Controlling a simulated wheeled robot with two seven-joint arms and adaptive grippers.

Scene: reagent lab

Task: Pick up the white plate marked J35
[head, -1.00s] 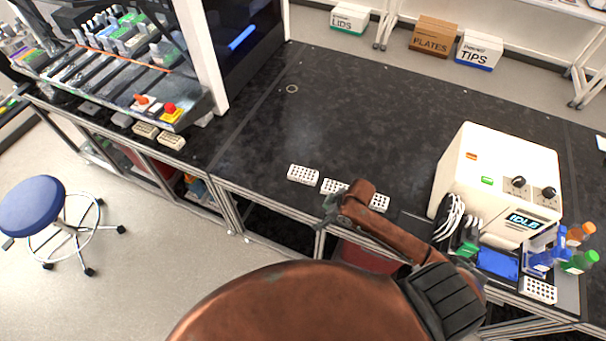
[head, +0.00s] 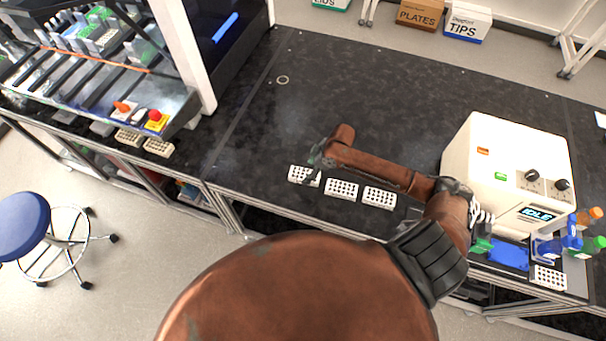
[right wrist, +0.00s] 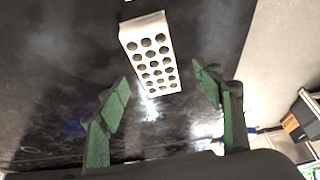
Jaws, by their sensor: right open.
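Three white plates with dark round wells stand in a row near the front edge of the black bench: a left plate (head: 303,176), a middle plate (head: 341,188) and a right plate (head: 380,198). No J35 mark is readable on any. My right gripper (head: 314,166) is over the left plate and partly hides it. In the right wrist view, one white plate (right wrist: 150,52) lies ahead between the open green-padded fingers (right wrist: 163,80), not touched by them. My left gripper is not in view.
A white machine (head: 508,175) reading IDLE stands on the right, with bottles and another white plate (head: 549,278) beside it. A rack deck (head: 90,75) with a red button is at the left. The bench behind the row is mostly clear.

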